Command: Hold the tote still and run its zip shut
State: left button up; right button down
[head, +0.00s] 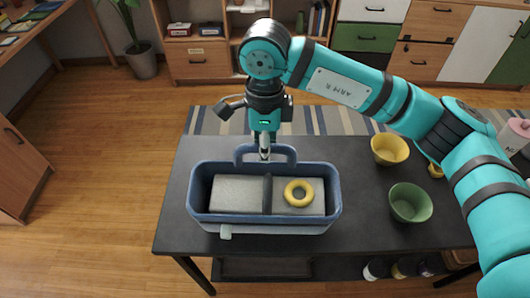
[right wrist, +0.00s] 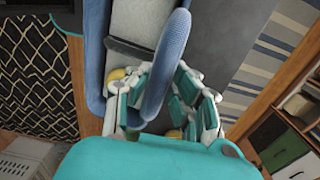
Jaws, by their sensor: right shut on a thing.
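The blue tote (head: 335,205) stands on the dark table, its top open, with light grey blocks or panels inside, split by a dark strap or divider (head: 267,190). A yellow ring (head: 299,192) lies on the right-hand grey part. A pale green tab (head: 225,232) shows at the tote's front left rim; I cannot tell whether it is the zip pull. My right gripper (head: 264,153) points down at the tote's far side, shut on its raised back handle (head: 289,154). In the right wrist view the handle (right wrist: 166,70) runs between the fingers (right wrist: 158,105). My left gripper is out of view.
A yellow bowl (head: 390,149) and a green bowl (head: 410,203) stand on the table (head: 350,235) right of the tote. My right arm reaches over its right side. The table is bare left of the tote. A striped rug (head: 335,119), drawers and a plant (head: 140,50) lie beyond.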

jog(key=w+b, duration=0.1)
jog(key=w, duration=0.9)
jog(key=shift+w+b, duration=0.25)
jog(key=shift+b, duration=0.05)
dwell(0.7)
jog(key=shift+f+b, duration=0.85)
jog(key=shift+f, duration=0.6)
jog(key=shift+f+b, duration=0.1)
jog(key=shift+b, duration=0.2)
jog(key=shift+f, duration=0.1)
dwell(0.6)
